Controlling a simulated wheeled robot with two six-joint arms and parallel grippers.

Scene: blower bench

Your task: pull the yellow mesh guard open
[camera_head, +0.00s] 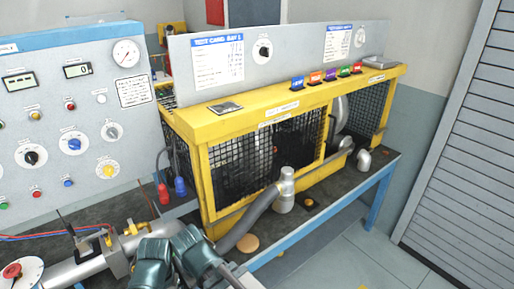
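The yellow mesh guard (204,170) is a long yellow-framed enclosure with black wire mesh at the centre of the view. Its left front mesh panel has a yellow frame and looks closed, with dark parts faintly visible behind the mesh. To its right, a grey disc-like part (341,114) shows beside the yellow upright. Another black mesh section (371,108) is at the right end. I cannot make out a handle clearly.
A grey hose (250,222) and upright grey pipe fitting (286,187) stand in front of the left panel. A gauge panel (60,120) stands left.

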